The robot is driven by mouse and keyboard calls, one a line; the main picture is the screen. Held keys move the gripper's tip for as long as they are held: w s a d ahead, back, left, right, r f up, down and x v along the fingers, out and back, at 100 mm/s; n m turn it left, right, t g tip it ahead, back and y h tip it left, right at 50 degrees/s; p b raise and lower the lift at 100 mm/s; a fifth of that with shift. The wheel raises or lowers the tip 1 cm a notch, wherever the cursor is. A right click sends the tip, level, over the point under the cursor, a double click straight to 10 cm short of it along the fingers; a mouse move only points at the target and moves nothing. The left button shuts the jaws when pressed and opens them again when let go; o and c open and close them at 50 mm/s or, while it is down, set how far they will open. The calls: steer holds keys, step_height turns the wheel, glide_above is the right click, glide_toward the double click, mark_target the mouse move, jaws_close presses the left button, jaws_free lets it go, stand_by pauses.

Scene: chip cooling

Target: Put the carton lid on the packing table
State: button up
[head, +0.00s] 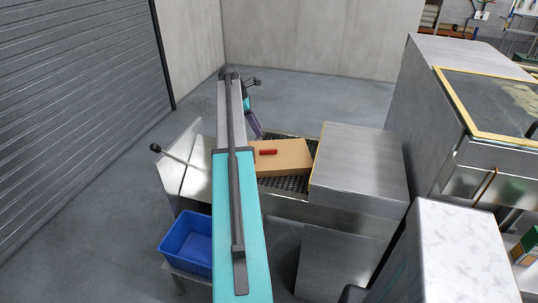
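A flat brown cardboard piece with a red handle (281,157), which looks like the carton lid, lies on the dark mesh bed (285,184) of the steel machine, just right of my arm. Its left end is hidden behind my arm. My arm stretches up the middle of the view. Its far end has small dark and purple parts beyond the machine, but I cannot make out gripper fingers there. I cannot tell which surface is the packing table; a white speckled top (460,235) stands at lower right.
A steel block (358,165) closes the right end of the mesh bed. A lever (172,157) sticks out at its left. A blue bin (186,243) stands at lower left. A tall steel cabinet (435,105) is at right. The floor behind the machine is clear.

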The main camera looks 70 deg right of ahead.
steer(key=p, duration=0.1)
glide_above(264, 150)
steer(key=shift+w+a+f, duration=0.1)
steer(key=shift+w+f, duration=0.05)
steer(key=shift+f, duration=1.35)
steer(key=shift+w+f, duration=0.1)
steer(key=shift+f, duration=1.4)
steer(key=shift+f+p, duration=0.1)
steer(key=shift+p, duration=0.25)
steer(key=shift+p+x, duration=0.65)
steer(key=shift+x, duration=0.35)
steer(key=shift+p+x, duration=0.4)
steer(key=shift+x, duration=1.1)
steer(key=shift+w, duration=0.2)
steer(key=shift+c, duration=0.2)
jaws_close()
